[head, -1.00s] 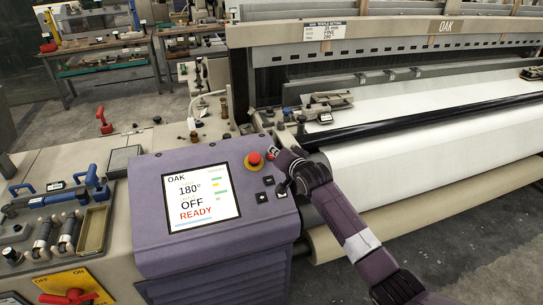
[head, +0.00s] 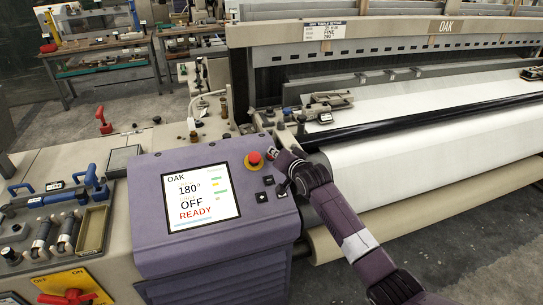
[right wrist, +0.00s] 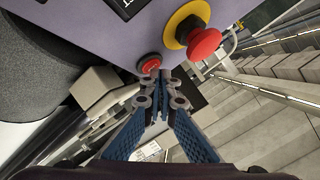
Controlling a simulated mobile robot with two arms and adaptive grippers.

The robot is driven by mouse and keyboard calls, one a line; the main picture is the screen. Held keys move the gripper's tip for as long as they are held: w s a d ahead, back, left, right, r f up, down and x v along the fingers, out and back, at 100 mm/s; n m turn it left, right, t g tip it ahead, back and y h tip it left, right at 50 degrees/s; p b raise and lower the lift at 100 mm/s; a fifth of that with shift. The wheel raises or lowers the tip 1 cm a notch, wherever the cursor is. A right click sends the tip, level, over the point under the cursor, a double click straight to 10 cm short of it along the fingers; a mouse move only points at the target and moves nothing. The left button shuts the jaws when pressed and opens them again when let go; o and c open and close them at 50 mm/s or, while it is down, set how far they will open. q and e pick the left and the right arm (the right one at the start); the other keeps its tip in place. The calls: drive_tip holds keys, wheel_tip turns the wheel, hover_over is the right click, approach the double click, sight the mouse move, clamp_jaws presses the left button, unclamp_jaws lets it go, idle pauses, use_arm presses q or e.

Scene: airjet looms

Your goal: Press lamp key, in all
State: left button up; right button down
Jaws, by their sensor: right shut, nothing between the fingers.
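The purple loom control panel (head: 215,215) has a lit screen (head: 201,196) reading OAK, 180°, OFF, READY. Right of the screen are a red mushroom button on a yellow ring (head: 254,159) and small black keys (head: 262,197). I cannot read which is the lamp key. My right gripper (right wrist: 162,82) is shut and empty at the panel's right edge. In the right wrist view its fingertips are close beside a small round red button (right wrist: 149,64); contact cannot be told. The mushroom button (right wrist: 204,43) is right of the fingertips there. My left gripper is not in view.
The loom (head: 440,40) with white cloth (head: 430,140) and a black bar fills the right side. A side bench with blue-handled tools (head: 45,198) and a red lever (head: 70,298) is at the left. Workbenches (head: 105,55) stand behind.

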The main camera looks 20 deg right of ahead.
drive_tip(key=shift+w+f, duration=0.1)
drive_tip(key=shift+f, duration=0.25)
idle(0.5)
drive_tip(key=shift+s+r+p, duration=0.35)
drive_tip(key=shift+r+p, duration=0.45)
drive_tip(key=shift+p, duration=0.15)
drive_tip(key=r+p, duration=0.1)
drive_tip(key=p, duration=0.1)
drive_tip(key=s+r+p, duration=0.1)
drive_tip(key=r+p, duration=0.1)
drive_tip(key=s+r+p, duration=0.1)
drive_tip(key=p, duration=0.1)
drive_tip(key=shift+r, duration=0.25)
idle(0.4)
